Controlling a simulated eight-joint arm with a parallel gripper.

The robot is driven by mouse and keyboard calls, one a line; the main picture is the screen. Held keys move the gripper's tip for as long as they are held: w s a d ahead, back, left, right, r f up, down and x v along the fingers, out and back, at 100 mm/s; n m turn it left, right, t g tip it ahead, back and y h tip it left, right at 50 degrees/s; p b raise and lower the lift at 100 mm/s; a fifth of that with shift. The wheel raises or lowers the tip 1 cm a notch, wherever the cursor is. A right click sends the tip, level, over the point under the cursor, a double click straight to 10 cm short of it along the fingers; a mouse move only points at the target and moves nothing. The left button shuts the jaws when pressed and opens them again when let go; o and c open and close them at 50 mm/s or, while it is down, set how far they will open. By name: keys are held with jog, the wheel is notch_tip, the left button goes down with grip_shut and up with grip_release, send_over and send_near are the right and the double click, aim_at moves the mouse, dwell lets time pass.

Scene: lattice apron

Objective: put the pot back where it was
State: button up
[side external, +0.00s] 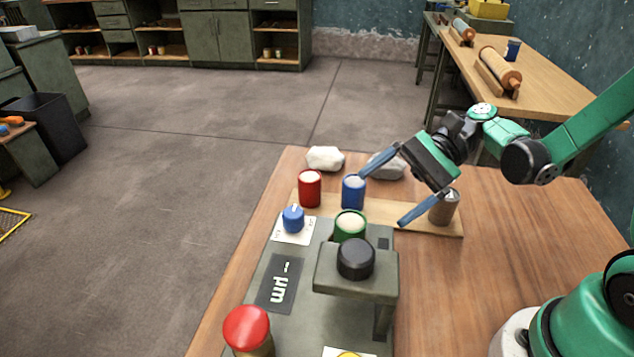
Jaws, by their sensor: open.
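Several small pots with pale tops are in the side external view. A red pot (310,189), a blue pot (353,192) and a grey-brown pot (443,209) stand on a wooden board (408,216). A green pot (350,226) stands at the machine (257,318), just behind its black knob (356,258), which hides its lower part. My gripper (388,193) is open and empty, with its blue fingers spread wide. One fingertip is near the blue pot's upper right; the other is between the green and grey-brown pots. I cannot tell whether either touches a pot.
A white lump (325,158) and a grey lump (386,167) lie behind the board. A blue knob (293,219) and a red mushroom button (247,328) rise from the machine. The wooden table (500,260) is clear right of the board.

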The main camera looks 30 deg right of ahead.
aim_at(353, 219)
jog(key=m, duration=0.5)
jog(key=shift+s+d+r, duration=0.1)
jog(key=shift+d, duration=0.1)
jog(key=shift+a, duration=0.25)
jog(key=shift+x, duration=2.55)
grip_shut()
